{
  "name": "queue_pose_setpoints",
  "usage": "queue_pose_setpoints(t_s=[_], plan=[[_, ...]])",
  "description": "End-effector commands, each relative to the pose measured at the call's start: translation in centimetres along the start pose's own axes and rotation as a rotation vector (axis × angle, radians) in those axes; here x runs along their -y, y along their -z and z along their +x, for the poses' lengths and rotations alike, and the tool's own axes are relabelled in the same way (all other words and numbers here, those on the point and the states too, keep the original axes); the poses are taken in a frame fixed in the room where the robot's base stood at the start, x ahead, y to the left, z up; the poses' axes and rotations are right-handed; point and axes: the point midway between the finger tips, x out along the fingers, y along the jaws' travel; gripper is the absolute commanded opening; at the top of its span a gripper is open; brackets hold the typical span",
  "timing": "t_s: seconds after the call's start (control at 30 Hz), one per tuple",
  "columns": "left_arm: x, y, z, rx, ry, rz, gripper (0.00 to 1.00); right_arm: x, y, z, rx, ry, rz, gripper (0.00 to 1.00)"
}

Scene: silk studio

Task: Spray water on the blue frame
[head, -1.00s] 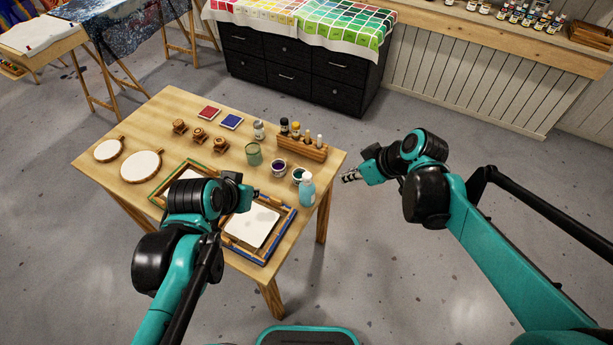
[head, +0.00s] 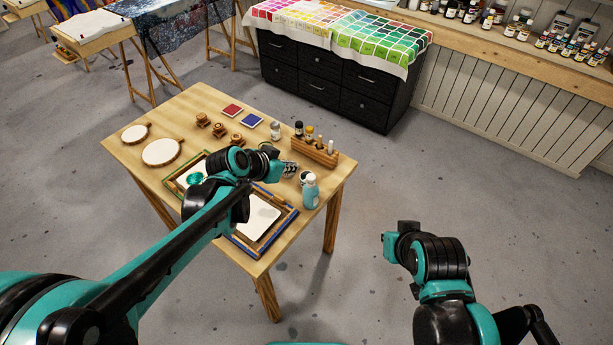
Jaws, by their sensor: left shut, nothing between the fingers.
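The blue frame (head: 280,229) lies flat on the wooden table with a white panel inside it; my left arm covers part of its left side. A light-blue bottle with a white top (head: 310,191) stands upright by the frame's far right corner. A green frame (head: 173,177) lies to the left, partly hidden by my arm. My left gripper (head: 289,169) is over the table, shut and empty, a little behind and left of the bottle, in front of a small jar. My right gripper (head: 391,246) is off the table to the right; its fingers are not clear.
Two round hoops (head: 162,152), wooden stamps (head: 220,130), red and blue pads (head: 253,121) and a wooden rack of bottles (head: 315,151) stand on the table (head: 130,150). A black drawer cabinet (head: 318,92) is behind. The floor right of the table is free.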

Motion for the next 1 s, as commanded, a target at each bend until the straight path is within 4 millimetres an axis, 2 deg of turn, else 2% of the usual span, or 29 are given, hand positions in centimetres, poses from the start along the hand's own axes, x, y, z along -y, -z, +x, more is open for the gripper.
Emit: queue_pose_setpoints(t_s=[0.17,0.33,0.77,1.0], plan=[[0.0,0.0,0.0,0.0,0.0,0.0,0.0,0.0,0.0,0.0,0.001,0.001,-0.001,0.0],[0.0,-0.1,1.4,0.001,-0.001,0.001,0.0,0.0,-0.3,0.5,0.001,0.001,-0.001,0.0],[-0.1,-0.2,10.2,0.001,-0.001,0.001,0.0,0.0,-1.9,2.7,0.001,0.001,-0.001,0.0],[0.0,-2.4,12.4,0.001,0.001,-0.001,0.0,0.0,-2.6,3.7,0.001,0.002,-0.002,0.0]])
